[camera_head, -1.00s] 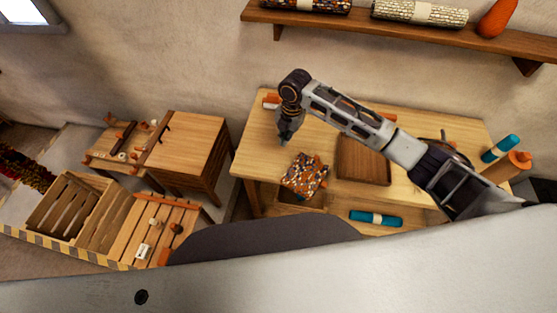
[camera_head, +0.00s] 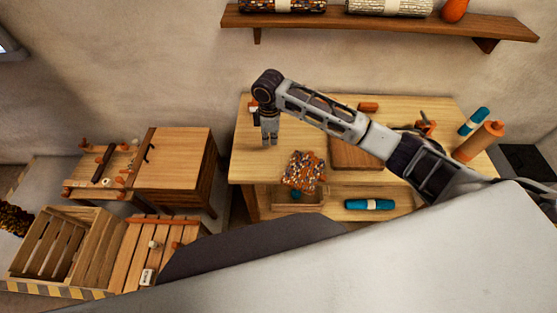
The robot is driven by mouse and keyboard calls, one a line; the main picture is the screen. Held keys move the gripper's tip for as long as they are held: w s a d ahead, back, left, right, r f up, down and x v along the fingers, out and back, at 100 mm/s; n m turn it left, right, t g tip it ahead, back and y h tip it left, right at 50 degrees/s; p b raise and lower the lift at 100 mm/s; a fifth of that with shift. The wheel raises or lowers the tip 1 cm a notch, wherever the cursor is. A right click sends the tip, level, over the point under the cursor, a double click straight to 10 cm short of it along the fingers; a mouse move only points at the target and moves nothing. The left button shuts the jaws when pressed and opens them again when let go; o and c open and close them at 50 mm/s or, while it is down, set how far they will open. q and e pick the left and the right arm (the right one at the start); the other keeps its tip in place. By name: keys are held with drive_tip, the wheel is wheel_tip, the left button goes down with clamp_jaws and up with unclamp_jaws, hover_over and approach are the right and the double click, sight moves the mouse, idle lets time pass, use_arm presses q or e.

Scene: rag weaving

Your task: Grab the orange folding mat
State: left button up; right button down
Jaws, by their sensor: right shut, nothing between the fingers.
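A folded mat with a speckled orange, white and dark pattern (camera_head: 303,171) lies at the front of the wooden table, partly over an open-topped wooden box (camera_head: 300,202). A plain orange roll (camera_head: 479,141) lies at the table's right side; I cannot tell which is the named mat. My right gripper (camera_head: 270,143) points down over the table's left part, behind and left of the patterned mat. It is shut, empty and apart from the mat. My left gripper is not in view.
A brown wooden board (camera_head: 354,153) lies right of the patterned mat, under my right arm. Teal rolls lie at the front (camera_head: 369,204) and back right (camera_head: 473,121). A shelf (camera_head: 390,24) with rolls hangs above. A wooden cabinet (camera_head: 180,157) and crate (camera_head: 50,244) stand left.

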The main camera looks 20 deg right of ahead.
sight(281, 164)
drive_tip(key=m, duration=0.7)
drive_tip(key=shift+s+d, duration=0.1)
drive_tip(key=shift+d, duration=0.2)
drive_tip(key=shift+f, duration=0.1)
wheel_tip(281, 164, down, 10)
drive_tip(key=shift+r, duration=0.15)
drive_tip(key=shift+s+d+p, duration=0.85)
drive_tip(key=shift+s+d, duration=0.55)
drive_tip(key=shift+s, duration=0.05)
